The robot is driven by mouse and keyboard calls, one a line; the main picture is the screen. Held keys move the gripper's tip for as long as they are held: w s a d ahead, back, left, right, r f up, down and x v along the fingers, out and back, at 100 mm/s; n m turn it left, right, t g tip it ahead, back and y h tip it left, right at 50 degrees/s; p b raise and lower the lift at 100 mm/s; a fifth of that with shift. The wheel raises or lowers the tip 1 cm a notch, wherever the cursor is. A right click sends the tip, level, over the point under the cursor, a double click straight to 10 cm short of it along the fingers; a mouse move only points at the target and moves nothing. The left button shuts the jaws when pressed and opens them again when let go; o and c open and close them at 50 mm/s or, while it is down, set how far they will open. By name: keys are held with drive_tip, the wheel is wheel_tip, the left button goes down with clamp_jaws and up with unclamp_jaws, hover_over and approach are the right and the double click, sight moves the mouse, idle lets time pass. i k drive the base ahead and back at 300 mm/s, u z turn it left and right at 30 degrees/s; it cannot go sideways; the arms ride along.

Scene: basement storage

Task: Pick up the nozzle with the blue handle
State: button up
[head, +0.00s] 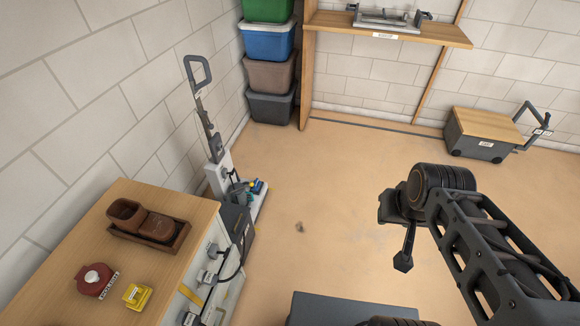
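A small item with a blue part (257,186), possibly the nozzle with the blue handle, sits low among other small parts at the base of the upright grey cleaner. It is too small to tell its shape. A teal part (248,196) lies close beside it. My arm reaches in from the right, and my gripper (403,262) hangs over the bare floor, well to the right of these parts. It looks empty, but its fingers are not clear enough to tell open from shut.
A wooden-topped cabinet (85,240) at the left bears a brown tray (182,238), a red item (94,280) and a yellow item (137,295). The upright cleaner (206,125) leans by the wall. Stacked bins (268,42) and a wheeled chest (480,145) stand behind.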

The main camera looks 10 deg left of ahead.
sight(256, 190)
drive_tip(key=z, duration=0.1)
drive_tip(key=i, duration=1.75)
drive_tip(key=u, duration=0.75)
drive_tip(key=i, duration=0.9)
drive_tip(key=u, duration=1.6)
drive_tip(key=i, duration=0.5)
drive_tip(key=u, duration=0.35)
